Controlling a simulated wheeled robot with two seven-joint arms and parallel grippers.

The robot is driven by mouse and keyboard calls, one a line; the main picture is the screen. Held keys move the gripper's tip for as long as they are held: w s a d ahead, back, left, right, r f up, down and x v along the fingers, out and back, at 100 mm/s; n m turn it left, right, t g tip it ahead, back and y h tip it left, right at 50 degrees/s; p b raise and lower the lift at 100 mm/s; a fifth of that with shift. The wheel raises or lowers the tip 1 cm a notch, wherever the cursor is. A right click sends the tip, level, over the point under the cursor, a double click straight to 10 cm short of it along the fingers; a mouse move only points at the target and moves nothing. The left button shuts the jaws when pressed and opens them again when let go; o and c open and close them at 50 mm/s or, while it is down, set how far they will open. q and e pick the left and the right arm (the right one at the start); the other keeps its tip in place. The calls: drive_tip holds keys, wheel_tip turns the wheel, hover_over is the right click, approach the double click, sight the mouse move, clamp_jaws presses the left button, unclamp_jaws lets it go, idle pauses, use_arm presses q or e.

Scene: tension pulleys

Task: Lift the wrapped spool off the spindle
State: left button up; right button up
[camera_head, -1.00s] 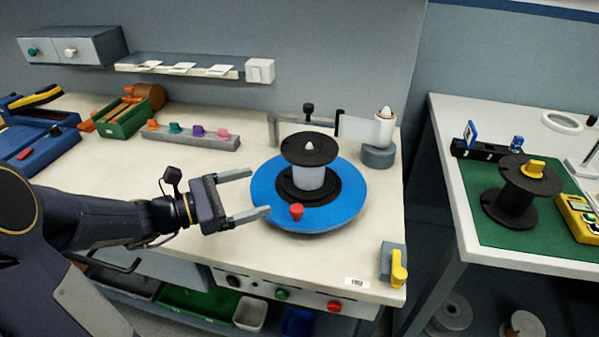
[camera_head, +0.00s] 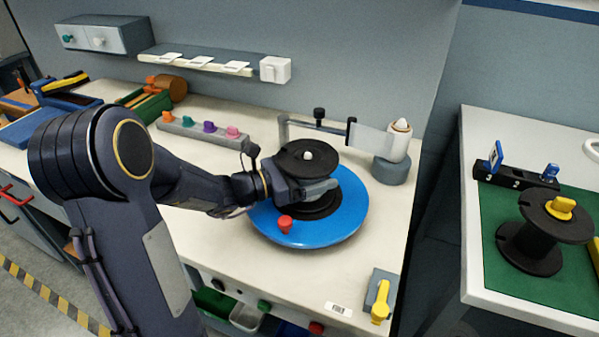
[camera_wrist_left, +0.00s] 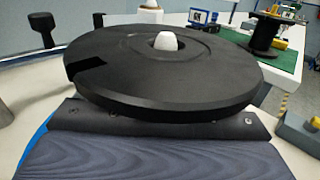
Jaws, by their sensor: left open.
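The wrapped spool (camera_head: 306,158) stands upright on the blue turntable (camera_head: 344,223), with a white spindle tip (camera_head: 308,155) showing through its black top flange. In the left wrist view the flange (camera_wrist_left: 140,75) fills the middle, with the white tip (camera_wrist_left: 166,41) at its centre. My left gripper (camera_head: 318,188) is at the spool, just under the top flange and above the bottom flange. Its jaws are open around the spool's middle; the flange and gripper body hide most of the wrapped core and any contact. My right gripper is not in view.
A red knob (camera_head: 285,223) stands on the turntable's front edge. Behind are a grey bracket (camera_head: 320,127) and a white roll on a grey base (camera_head: 391,170). A second black spool (camera_head: 533,245) stands on the green mat (camera_head: 497,212) at right. A yellow-handled switch (camera_head: 380,300) is at the front corner.

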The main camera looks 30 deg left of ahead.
sight(316, 153)
use_arm(q)
drive_tip(key=shift+w+d, duration=0.15)
drive_tip(key=shift+w, duration=0.05)
drive_tip(key=shift+r, duration=0.1)
drive_tip(key=c, duration=1.6)
drive_tip(key=shift+o, duration=0.2)
drive_tip(key=shift+r+p, duration=1.2)
drive_tip(key=shift+r, duration=0.6)
drive_tip(key=shift+r+p, duration=1.3)
drive_tip(key=shift+r, duration=0.4)
